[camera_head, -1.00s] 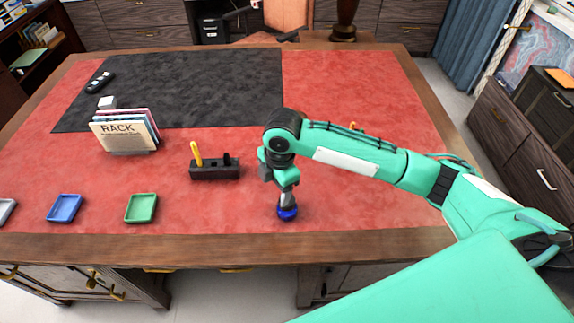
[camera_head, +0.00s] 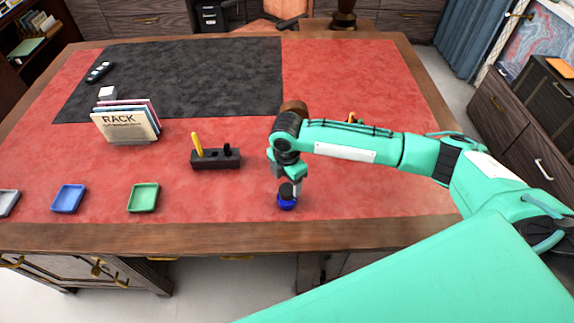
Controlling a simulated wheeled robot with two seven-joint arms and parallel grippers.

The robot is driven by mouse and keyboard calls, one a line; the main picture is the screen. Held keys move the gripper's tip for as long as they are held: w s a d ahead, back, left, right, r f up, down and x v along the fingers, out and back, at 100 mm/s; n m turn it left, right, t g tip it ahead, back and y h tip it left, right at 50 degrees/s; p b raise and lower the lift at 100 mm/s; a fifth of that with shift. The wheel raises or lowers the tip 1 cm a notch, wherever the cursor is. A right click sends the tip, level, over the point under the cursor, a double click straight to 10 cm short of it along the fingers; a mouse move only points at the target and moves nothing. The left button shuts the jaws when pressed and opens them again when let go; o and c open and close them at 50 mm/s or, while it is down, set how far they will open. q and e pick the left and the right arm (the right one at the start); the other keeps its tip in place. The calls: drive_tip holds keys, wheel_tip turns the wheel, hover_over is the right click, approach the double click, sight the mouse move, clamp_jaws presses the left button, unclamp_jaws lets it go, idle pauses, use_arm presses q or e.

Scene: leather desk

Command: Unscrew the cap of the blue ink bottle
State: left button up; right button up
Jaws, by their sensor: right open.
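The blue ink bottle (camera_head: 287,204) stands upright on the red desk top near the front edge. Its dark cap (camera_head: 286,190) shows on top of it. My right gripper (camera_head: 288,184) points down at the cap and is open. One finger shows just to the right of the cap. I cannot tell whether the fingers touch it. My left gripper is not in view.
A dark pen holder (camera_head: 216,160) with a yellow pen stands left of the bottle. A green tray (camera_head: 144,198) and a blue tray (camera_head: 68,199) lie further left. A file rack (camera_head: 127,124) stands behind them. The red surface between the trays and bottle is clear.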

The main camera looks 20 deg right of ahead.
sight(287, 189)
drive_tip(key=shift+f, duration=1.9)
drive_tip(key=c, duration=1)
